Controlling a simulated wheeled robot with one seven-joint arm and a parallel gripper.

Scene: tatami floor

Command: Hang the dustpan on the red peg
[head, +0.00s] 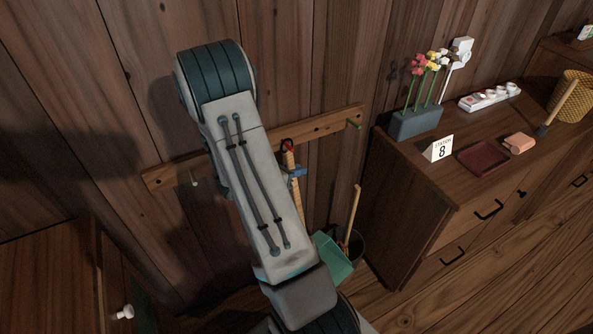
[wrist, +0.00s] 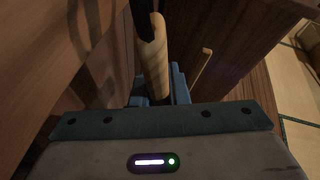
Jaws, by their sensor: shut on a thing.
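The dustpan has a teal-green pan (head: 333,258) and a pale wooden handle (head: 299,200) with a dark cord loop (head: 285,143) at its top. My gripper (head: 293,172) is shut on the handle near its upper end, and the pan hangs below. The handle also shows between my blue fingers in the wrist view (wrist: 153,60). The red peg (head: 289,148) is on the wall rail, right by the handle's top. I cannot tell whether the loop is around the peg or only in front of it. My arm hides part of the rail and handle.
A cabinet (head: 415,205) stands to the right.

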